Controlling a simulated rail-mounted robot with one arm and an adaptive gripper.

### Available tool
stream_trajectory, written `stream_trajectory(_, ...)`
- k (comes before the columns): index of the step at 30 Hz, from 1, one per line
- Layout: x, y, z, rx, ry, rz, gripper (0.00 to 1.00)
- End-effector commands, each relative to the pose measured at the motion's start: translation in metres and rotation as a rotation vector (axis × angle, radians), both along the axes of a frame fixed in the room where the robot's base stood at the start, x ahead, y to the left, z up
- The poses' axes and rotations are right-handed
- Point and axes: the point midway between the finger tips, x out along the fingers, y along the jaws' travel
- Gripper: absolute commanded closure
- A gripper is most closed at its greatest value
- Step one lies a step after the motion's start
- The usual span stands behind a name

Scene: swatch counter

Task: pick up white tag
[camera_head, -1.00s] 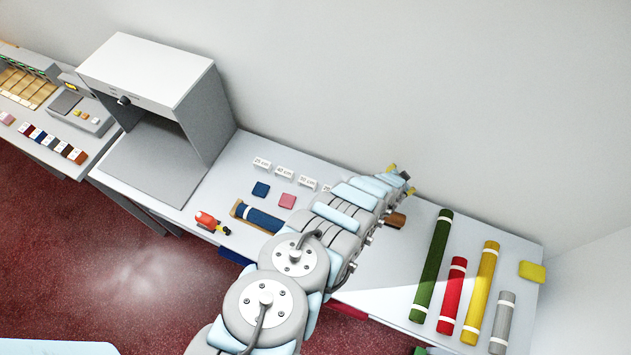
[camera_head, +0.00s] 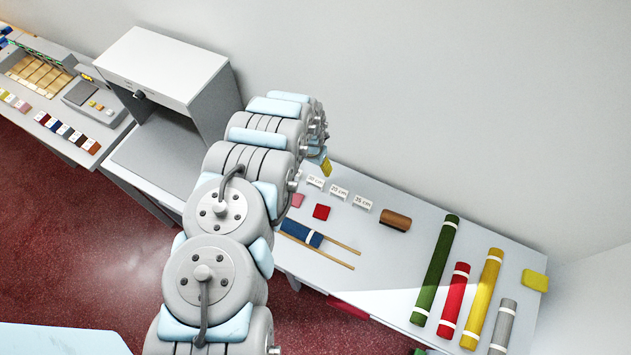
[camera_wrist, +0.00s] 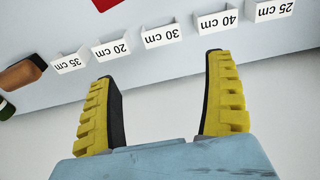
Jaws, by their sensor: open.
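Several small white tags with printed lengths stand in a row along the counter's wall side. In the head view I see the 30 cm tag (camera_head: 315,181), the 20 cm tag (camera_head: 339,191) and the 35 cm tag (camera_head: 363,202); my arm hides the others. The wrist view also shows the 40 cm tag (camera_wrist: 217,20) and the 25 cm tag (camera_wrist: 273,10). My gripper (camera_wrist: 160,70) is open with nothing between its yellow fingers. In the wrist view the 30 cm tag lies just beyond the gap between the fingertips. A yellow finger (camera_head: 326,168) shows in the head view.
A brown block (camera_head: 395,220) stands right of the tags. Red (camera_head: 321,212) and pink (camera_head: 298,200) swatches lie before them. A blue roll (camera_head: 300,232) lies on two wooden rails. Coloured rolls fill the right end. A grey booth (camera_head: 215,100) stands left.

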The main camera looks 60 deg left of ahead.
Motion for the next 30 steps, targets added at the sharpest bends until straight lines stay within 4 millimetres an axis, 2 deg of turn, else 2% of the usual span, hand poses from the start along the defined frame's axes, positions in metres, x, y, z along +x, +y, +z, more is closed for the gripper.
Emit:
stream_trajectory(14, 0.003, 0.003, -0.034, 0.003, -0.002, 0.001, 0.15)
stream_trajectory(18, 0.005, 0.005, -0.056, 0.003, -0.003, 0.001, 0.15)
stream_trajectory(30, 0.009, 0.009, -0.097, 0.004, -0.002, 0.0, 0.15)
